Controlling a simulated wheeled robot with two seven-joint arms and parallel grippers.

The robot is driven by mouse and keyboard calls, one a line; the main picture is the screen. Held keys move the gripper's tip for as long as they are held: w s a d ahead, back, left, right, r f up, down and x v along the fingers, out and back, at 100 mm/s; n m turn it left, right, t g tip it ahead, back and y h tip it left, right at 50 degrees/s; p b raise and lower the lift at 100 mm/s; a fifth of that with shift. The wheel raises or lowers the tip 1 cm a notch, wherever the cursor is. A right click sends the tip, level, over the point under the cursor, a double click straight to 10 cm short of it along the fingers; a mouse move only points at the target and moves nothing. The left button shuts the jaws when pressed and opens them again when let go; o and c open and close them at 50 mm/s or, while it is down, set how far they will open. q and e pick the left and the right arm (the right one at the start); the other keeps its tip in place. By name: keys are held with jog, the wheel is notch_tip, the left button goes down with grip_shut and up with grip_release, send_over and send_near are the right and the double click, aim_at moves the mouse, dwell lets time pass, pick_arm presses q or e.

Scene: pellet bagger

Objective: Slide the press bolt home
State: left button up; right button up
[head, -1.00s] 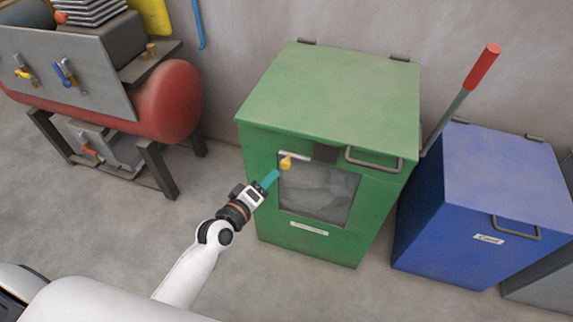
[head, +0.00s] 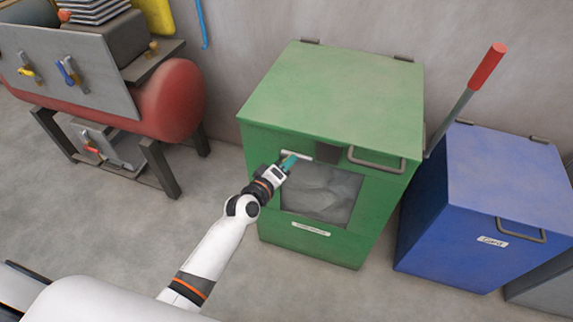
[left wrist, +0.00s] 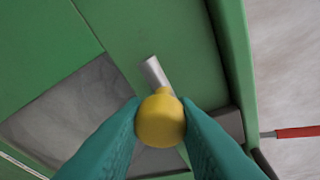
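The green press (head: 335,95) stands against the wall. Its bolt is a pale metal bar (head: 300,156) on the front, above the window, with a dark block (head: 326,152) to its right. In the left wrist view the bolt's silver rod (left wrist: 154,73) runs up from a yellow knob (left wrist: 160,119). My left gripper (head: 289,162) is at the bolt; its teal fingers lie against both sides of the knob and appear shut on it. The knob is hidden by the gripper in the head view. My right gripper is not in view.
A grey handle (head: 376,160) sits right of the dark block. A blue bin (head: 500,180) and a red-tipped lever (head: 487,67) stand to the right. A red tank (head: 172,100) on a frame is at left. The floor before the press is clear.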

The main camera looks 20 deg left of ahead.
pick_arm(q)
grip_shut()
jog(key=d+p, duration=0.1)
jog(key=d, duration=0.4)
jog(key=shift+s+p, duration=0.1)
jog(key=shift+p, duration=0.25)
jog(key=o, duration=0.6)
grip_release()
